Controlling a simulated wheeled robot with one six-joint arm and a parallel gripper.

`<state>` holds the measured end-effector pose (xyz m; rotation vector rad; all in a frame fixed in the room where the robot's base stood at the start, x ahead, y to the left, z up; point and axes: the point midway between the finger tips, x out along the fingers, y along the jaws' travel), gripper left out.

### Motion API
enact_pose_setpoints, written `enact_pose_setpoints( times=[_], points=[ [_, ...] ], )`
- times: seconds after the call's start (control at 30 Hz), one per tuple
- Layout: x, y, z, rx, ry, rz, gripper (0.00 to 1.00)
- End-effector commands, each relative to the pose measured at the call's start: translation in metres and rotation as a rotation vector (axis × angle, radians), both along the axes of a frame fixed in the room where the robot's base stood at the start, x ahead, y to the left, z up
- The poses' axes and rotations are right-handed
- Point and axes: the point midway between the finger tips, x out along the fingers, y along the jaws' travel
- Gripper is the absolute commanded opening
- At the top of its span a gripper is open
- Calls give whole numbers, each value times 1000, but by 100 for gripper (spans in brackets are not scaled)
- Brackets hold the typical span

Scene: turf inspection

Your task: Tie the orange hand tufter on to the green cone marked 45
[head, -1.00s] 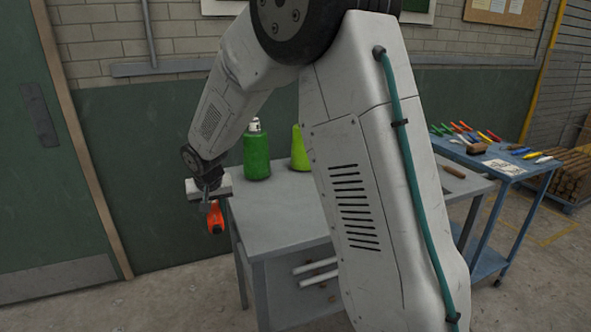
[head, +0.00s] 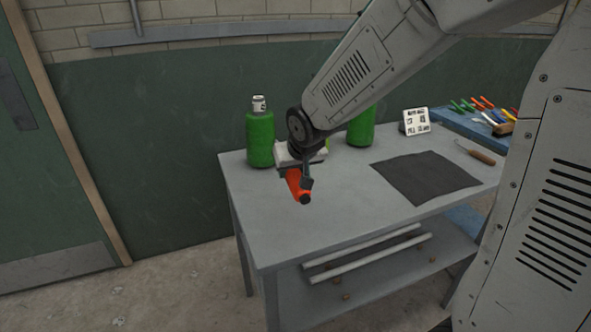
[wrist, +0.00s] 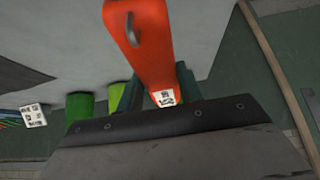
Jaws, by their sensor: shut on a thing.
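My gripper (head: 305,170) is shut on the orange hand tufter (head: 296,184), which hangs tilted downward over the left part of the table. The tufter also fills the upper middle of the wrist view (wrist: 140,40), with a small printed white tag (wrist: 164,98) near the jaws. A green cone (head: 260,140) with a white printed top stands at the table's back left, apart from my gripper. Another green cone (head: 362,128) is partly hidden behind my arm. A lime-green cone (wrist: 117,96) shows in the wrist view beside a green one (wrist: 80,107). I cannot read 45 on any cone.
A dark mat (head: 425,177) lies on the grey table (head: 290,235), with a printed card (head: 415,121) behind it and a wooden-handled tool (head: 476,153) to its right. A blue table with coloured tools (head: 480,112) stands at back right. The table's front left is clear.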

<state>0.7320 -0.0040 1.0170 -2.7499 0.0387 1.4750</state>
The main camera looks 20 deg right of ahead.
Motion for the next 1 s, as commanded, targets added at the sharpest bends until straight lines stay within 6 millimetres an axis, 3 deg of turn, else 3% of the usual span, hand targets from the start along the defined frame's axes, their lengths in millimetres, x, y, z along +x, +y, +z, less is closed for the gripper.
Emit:
enact_pose_setpoints(
  times=[0.1, 0.23, 0.7, 1.0],
  points=[
    [-10, 3, 4, -6, -24, 28, 5],
    [-6, 3, 5, -7, -29, 34, 5],
    [44, 2, 4, -7, -28, 31, 5],
    [61, 2, 5, -8, -29, 31, 5]
  ],
)
